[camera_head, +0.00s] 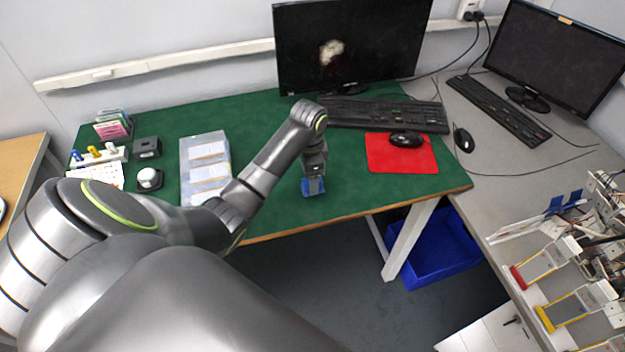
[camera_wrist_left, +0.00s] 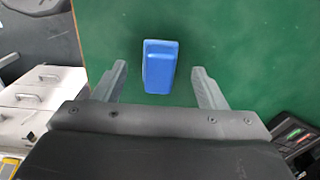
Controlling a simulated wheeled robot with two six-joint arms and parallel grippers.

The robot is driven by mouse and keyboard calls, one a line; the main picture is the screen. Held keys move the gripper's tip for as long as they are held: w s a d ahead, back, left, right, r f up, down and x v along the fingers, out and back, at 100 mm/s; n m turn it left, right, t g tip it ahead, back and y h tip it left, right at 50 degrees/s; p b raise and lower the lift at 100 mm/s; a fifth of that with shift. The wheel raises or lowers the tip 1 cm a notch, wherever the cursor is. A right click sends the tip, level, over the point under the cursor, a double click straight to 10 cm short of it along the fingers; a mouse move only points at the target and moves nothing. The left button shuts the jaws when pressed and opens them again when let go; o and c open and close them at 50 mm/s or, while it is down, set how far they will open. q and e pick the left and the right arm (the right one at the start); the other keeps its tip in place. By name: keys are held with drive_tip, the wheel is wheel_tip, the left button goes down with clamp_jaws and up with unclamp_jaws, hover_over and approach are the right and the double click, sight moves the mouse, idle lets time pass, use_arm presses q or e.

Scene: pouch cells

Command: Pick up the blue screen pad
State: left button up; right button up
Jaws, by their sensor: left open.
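The blue screen pad (camera_wrist_left: 160,66) is a small blue block on the green table mat. In the left wrist view it lies between and slightly beyond the two fingertips, with green mat showing on both sides of it. In the head view it shows as a blue patch (camera_head: 313,187) below my gripper, near the mat's front edge, partly hidden by the gripper. My left gripper (camera_head: 314,172) points down over the pad. Its open fingers also show in the left wrist view (camera_wrist_left: 161,80), apart from the pad. My right gripper is not in view.
A red mouse pad (camera_head: 425,160) with a black mouse lies right of my gripper, below a keyboard (camera_head: 385,115) and monitor. A clear tray (camera_head: 187,170) with pouch cells stands to the left. The green table (camera_head: 270,215) ends just in front of the pad.

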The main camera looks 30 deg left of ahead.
use_arm(q)
drive_tip(key=shift+f, duration=1.45)
drive_tip(key=c, duration=1.1)
drive_tip(key=shift+o, duration=0.2)
wheel_tip(320, 180, up, 8)
drive_tip(key=shift+b, duration=0.3)
drive_tip(key=shift+r+p, duration=0.6)
drive_tip(key=shift+p, duration=0.05)
drive_tip(key=shift+r+p, duration=0.3)
drive_tip(key=shift+r, duration=0.2)
